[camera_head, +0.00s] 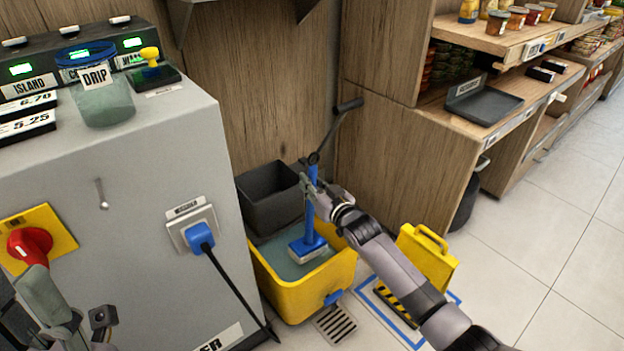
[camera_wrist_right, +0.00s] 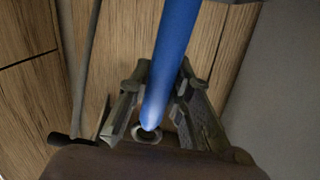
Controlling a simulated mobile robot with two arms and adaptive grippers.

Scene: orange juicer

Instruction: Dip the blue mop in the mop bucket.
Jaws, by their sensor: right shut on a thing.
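The blue mop (camera_head: 311,232) stands nearly upright, its flat head over the water area of the yellow mop bucket (camera_head: 300,296). I cannot tell whether the head's grey underside touches the water. My right gripper (camera_head: 312,190) is shut on the mop's blue pole, above the head. In the right wrist view the blue pole (camera_wrist_right: 173,55) passes between the fingers (camera_wrist_right: 157,95). A dark wringer basket (camera_head: 271,198) sits at the bucket's back left. My left gripper (camera_head: 76,306) is at the lower left, fingers apart and empty, close to a red knob (camera_head: 30,244).
A grey juicer cabinet (camera_head: 150,160) with a blue plug (camera_head: 201,236) and black cable stands left of the bucket. A yellow floor sign (camera_head: 428,257) and a floor drain (camera_head: 335,324) are at its right and front. Wooden shelves (camera_head: 395,150) rise behind; open tiles lie right.

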